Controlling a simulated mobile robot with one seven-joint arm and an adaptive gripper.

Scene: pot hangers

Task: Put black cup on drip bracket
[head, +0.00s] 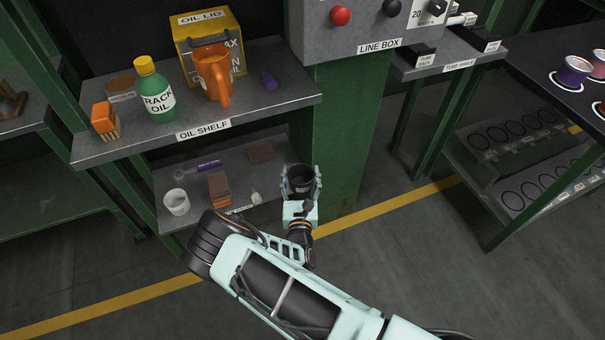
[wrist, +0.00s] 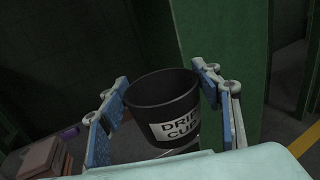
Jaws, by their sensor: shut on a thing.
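The black cup (head: 300,179) is held upright between the fingers of my gripper (head: 301,186), at the right end of the lower shelf. In the wrist view the black cup (wrist: 165,108) shows its open rim and a white label reading "DRIP CUP". The blue finger pads of my gripper (wrist: 165,110) stand on either side of it. The cup looks empty from above, though its inside is dark. I cannot make out a drip bracket in either view.
The oil shelf (head: 290,85) is above, holding a green bottle (head: 153,90) and an orange jug (head: 213,72). The lower shelf holds a white cup (head: 176,202) and brown blocks (head: 218,187). A green post (head: 350,135) stands close right of my gripper.

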